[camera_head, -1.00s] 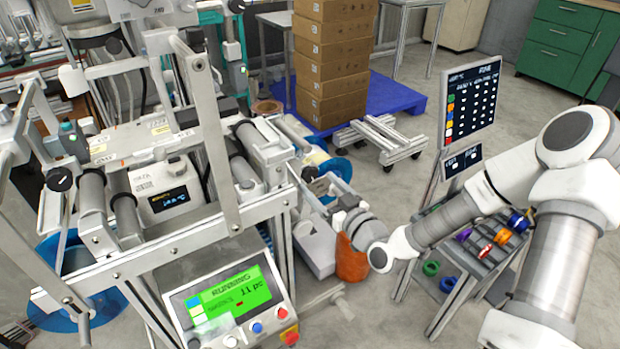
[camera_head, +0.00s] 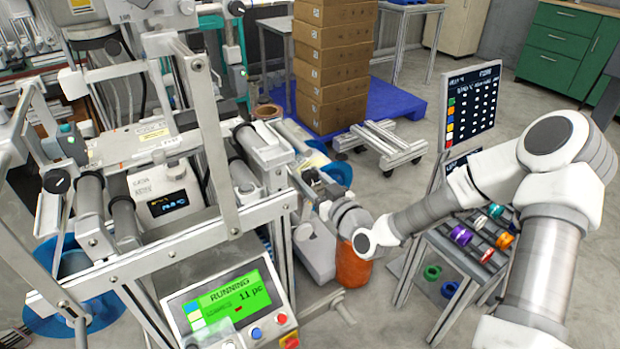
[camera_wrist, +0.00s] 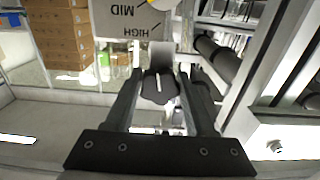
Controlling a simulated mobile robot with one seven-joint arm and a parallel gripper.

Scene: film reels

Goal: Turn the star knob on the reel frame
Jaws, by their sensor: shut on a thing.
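The star knob (camera_wrist: 158,88) is black with a white pointer line, in the middle of the wrist view. My gripper (camera_wrist: 163,90) is shut on it, with one dark finger on each side. The pointer line is nearly upright in the picture. A grey plate (camera_wrist: 118,22) beyond the knob reads MID and HIGH, upside down in this view. In the head view my gripper (camera_head: 314,186) reaches the right side of the metal reel frame (camera_head: 228,215). The knob is too small and covered to make out clearly there.
The frame's control panel (camera_head: 232,305) shows a green RUNNING screen. A spool rack (camera_head: 470,255) with coloured spools stands under my arm. An orange bin (camera_head: 353,265) stands below my wrist.

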